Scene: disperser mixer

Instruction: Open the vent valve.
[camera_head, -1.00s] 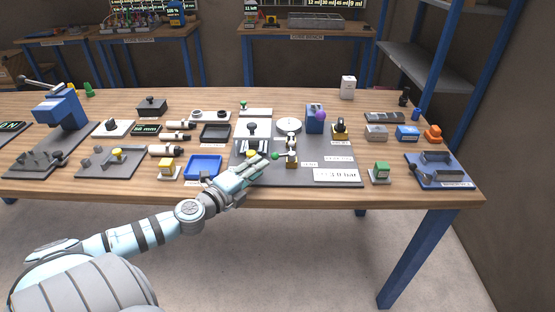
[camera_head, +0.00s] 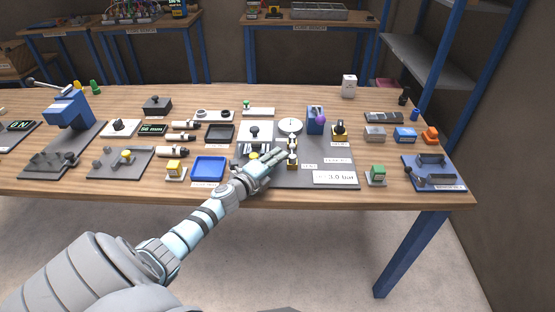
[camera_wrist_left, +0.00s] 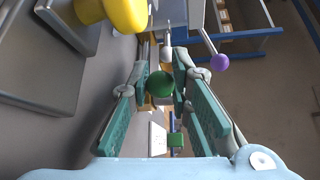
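The valve (camera_head: 292,160), a small brass-coloured fitting, stands on a dark grey panel (camera_head: 310,148) in the middle of the table. A green ball knob (camera_wrist_left: 160,84) shows in the left wrist view; in the head view my gripper hides it. My left gripper (camera_head: 280,156) reaches over the panel's front, its fingertips beside the valve. In the left wrist view the teal-padded fingers (camera_wrist_left: 162,90) stand apart on either side of the green ball. A narrow gap seems to remain; firm contact is not visible. My right gripper is in neither view.
A blue block (camera_head: 315,120) with a purple ball (camera_wrist_left: 220,62) stands behind the valve. A yellow knob (camera_wrist_left: 125,12) is close to the left. A blue tray (camera_head: 209,169) lies left of the panel.

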